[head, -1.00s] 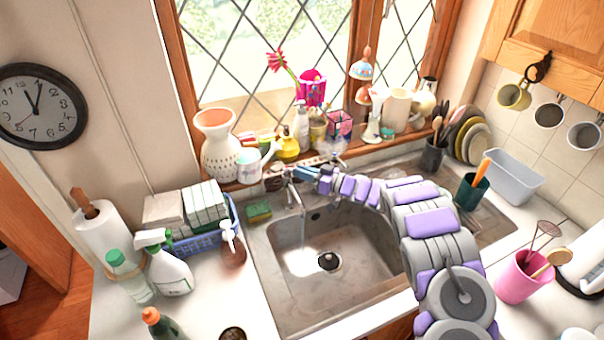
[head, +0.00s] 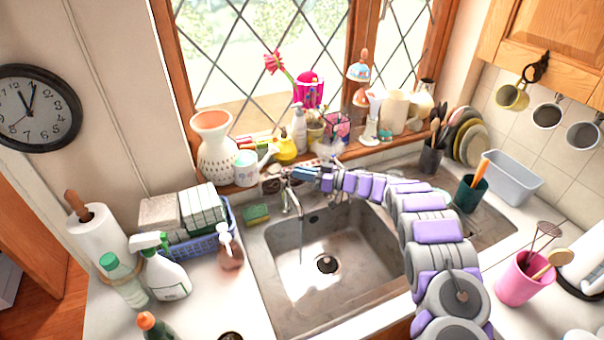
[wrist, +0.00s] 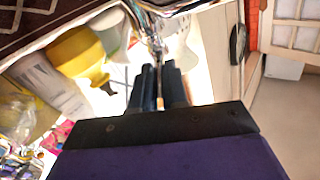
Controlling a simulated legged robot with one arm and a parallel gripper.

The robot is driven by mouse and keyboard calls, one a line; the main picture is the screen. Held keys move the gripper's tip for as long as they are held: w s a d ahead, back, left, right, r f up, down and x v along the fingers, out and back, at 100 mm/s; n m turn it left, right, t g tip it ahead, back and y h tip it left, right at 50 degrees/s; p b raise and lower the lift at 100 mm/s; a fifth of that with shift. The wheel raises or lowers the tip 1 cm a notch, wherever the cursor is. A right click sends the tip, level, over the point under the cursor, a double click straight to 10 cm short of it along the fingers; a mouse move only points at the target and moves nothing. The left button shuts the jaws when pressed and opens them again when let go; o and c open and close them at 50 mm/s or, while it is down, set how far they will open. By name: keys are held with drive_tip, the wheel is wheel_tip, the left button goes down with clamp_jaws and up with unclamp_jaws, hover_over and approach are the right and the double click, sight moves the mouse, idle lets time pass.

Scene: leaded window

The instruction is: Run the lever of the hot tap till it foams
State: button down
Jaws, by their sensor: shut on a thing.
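The chrome tap (head: 291,195) stands at the back edge of the steel sink (head: 275,290), its spout over the basin. A thin stream runs from the spout down toward the drain (head: 326,264); I cannot make out foam. My gripper (head: 287,172) reaches from the right to the top of the tap. In the wrist view, the dark fingers of my gripper (wrist: 159,70) are shut on a thin chrome lever (wrist: 156,45). The wrist view shows more of the tap's chrome body (wrist: 165,5) above the fingers. The lever is mostly hidden by my gripper in the head view.
A green sponge (head: 256,214) lies left of the tap. A spray bottle (head: 165,272) stands on the left counter. The basin is clear.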

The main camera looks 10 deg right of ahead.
drive_tip(key=c, duration=1.1)
unclamp_jaws()
drive_tip(key=shift+w+d, duration=0.1)
drive_tip(key=shift+d, duration=0.1)
drive_tip(key=shift+c, duration=0.2)
drive_tip(key=shift+a+r, duration=0.1)
drive_tip(key=shift+r, duration=0.25)
wheel_tip(320, 180, up, 3)
drive_tip(key=shift+p, duration=0.35)
drive_tip(key=s+r, duration=0.1)
drive_tip(key=s, duration=1.5)
drive_tip(key=shift+a+p, duration=0.2)
drive_tip(key=shift+p, duration=0.1)
